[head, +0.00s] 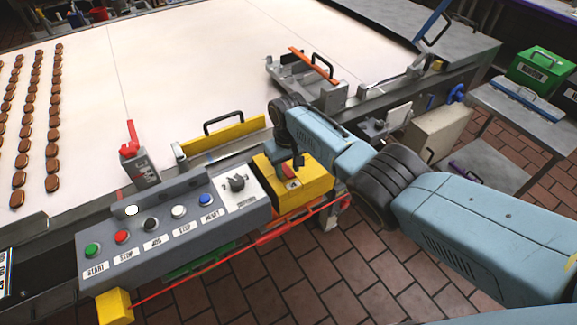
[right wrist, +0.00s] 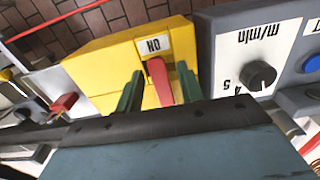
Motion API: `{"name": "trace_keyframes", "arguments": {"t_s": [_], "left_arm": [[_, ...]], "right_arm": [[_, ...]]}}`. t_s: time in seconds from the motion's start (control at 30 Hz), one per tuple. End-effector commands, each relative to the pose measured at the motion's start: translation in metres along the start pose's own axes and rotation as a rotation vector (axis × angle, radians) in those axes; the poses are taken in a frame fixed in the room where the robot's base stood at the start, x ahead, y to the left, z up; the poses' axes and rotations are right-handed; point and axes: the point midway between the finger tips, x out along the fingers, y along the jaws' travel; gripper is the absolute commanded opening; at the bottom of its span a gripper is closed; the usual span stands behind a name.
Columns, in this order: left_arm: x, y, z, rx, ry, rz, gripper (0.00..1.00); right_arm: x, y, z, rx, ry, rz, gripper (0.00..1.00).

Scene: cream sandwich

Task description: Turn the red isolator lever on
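The red isolator lever (head: 288,171) is on the yellow box (head: 312,186) at the right end of the grey control panel. In the right wrist view the red lever (right wrist: 160,82) lies just below the white ON label (right wrist: 154,45) on the yellow box (right wrist: 95,62). My right gripper (right wrist: 159,72) is open, with one green finger on each side of the lever. I cannot tell whether either finger touches it. In the head view the right gripper (head: 290,158) is over the box and partly covers it. My left gripper is not in view.
The panel (head: 200,232) carries several buttons and a dark speed knob (head: 237,184), which in the wrist view (right wrist: 258,75) is close to the right finger. A red cord (head: 250,243) runs along the front. A yellow-barred guard (head: 225,135) stands behind, beside the white conveyor (head: 180,70).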

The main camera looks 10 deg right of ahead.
Motion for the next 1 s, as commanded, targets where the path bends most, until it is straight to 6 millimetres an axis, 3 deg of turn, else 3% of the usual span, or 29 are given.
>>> {"name": "trace_keyframes", "arguments": {"t_s": [0.3, 0.47, 0.7, 1.0], "left_arm": [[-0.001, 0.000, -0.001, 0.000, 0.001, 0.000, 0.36], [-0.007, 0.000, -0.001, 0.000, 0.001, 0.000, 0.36], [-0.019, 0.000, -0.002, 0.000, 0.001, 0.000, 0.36], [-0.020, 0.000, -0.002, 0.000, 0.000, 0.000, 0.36]], "right_arm": [[-0.001, 0.001, 0.000, -0.002, -0.001, 0.002, 0.42], [-0.015, 0.001, 0.000, -0.002, 0.000, 0.001, 0.42], [-0.064, 0.001, -0.001, -0.003, 0.004, 0.001, 0.42], [-0.119, 0.000, 0.000, -0.002, 0.001, 0.001, 0.42]]}}
